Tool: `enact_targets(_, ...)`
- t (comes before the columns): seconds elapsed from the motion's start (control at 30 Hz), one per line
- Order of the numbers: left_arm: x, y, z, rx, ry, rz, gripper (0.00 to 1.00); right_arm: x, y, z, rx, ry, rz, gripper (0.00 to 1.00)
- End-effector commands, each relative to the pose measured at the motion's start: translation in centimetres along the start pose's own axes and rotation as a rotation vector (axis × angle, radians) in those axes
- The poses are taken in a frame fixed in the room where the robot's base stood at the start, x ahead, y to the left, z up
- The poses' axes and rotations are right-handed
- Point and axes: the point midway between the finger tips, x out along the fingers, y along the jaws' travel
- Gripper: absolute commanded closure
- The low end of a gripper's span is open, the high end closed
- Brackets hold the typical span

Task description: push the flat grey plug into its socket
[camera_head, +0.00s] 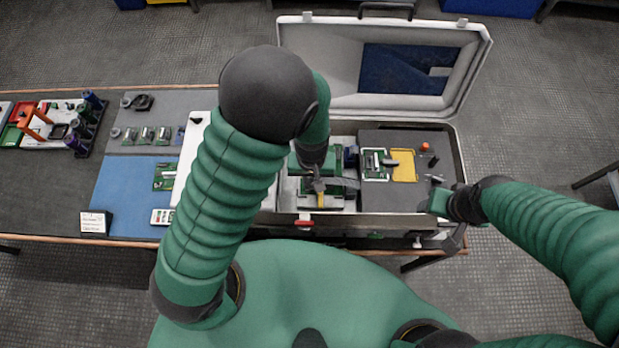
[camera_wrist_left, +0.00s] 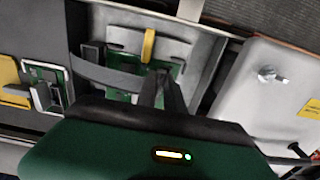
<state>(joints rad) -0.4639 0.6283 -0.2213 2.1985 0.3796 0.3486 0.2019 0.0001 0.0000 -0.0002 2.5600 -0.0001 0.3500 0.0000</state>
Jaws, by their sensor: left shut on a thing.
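My left gripper (camera_head: 319,186) is shut on the end of a flat grey ribbon cable (camera_wrist_left: 108,79), inside the open case. Its fingertips (camera_wrist_left: 162,78) hide most of the plug at that end. The cable also shows in the head view (camera_head: 345,184), running off to the right of the fingers. In the wrist view the fingers are over a green board (camera_wrist_left: 126,68) in a grey recess with a yellow tab (camera_wrist_left: 149,45). I cannot make out the socket or whether the plug touches it. My right gripper (camera_head: 428,207) is at the case's right front; its fingers are unclear.
The open case (camera_head: 290,100) has its lid raised at the back. A second green board (camera_head: 375,164) and a yellow panel (camera_head: 403,166) lie to the right of the recess. A blue mat (camera_head: 125,190) and a tool rack (camera_head: 97,125) are on the left table.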

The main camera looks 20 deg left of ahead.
Motion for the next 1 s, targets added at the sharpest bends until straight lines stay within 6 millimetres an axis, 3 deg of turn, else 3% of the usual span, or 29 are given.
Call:
enact_targets(0.3,-0.3,-0.8,-0.3,-0.004,-0.002,0.006,1.0,-0.3,0.0,-0.1,0.0,0.0,0.0,0.42)
enact_targets(0.8,-2.8,-0.2,0.0,-0.002,-0.001,0.0,1.0,-2.6,0.0,-0.6,0.0,0.0,0.0,0.42)
enact_targets(1.0,-2.8,-0.4,-0.1,-0.003,-0.002,0.002,1.0,-2.6,0.0,-0.6,0.0,0.0,0.0,0.42)
